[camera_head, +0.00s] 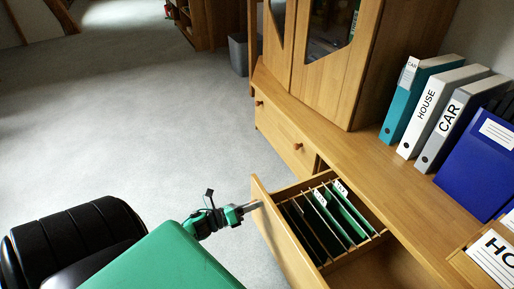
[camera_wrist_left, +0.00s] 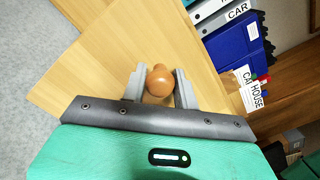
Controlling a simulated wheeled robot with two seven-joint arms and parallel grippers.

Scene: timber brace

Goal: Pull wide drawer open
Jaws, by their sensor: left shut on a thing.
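The wide drawer (camera_head: 290,245) of the wooden cabinet stands open, with green hanging files (camera_head: 330,215) on rails inside it. My left gripper (camera_head: 254,206) is at the outer face of the drawer front. In the left wrist view its two grey fingers are on either side of a round wooden knob (camera_wrist_left: 160,80), and the gripper (camera_wrist_left: 160,88) is shut on it. In the head view the knob is hidden by the gripper. My right gripper is not in view.
A closed drawer with a knob (camera_head: 298,146) is farther along the cabinet. Binders (camera_head: 432,112) and a blue folder (camera_head: 478,160) stand on the cabinet top (camera_head: 370,170). A grey bin (camera_head: 239,54) stands at the back. The carpet (camera_head: 140,130) left of the cabinet is clear.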

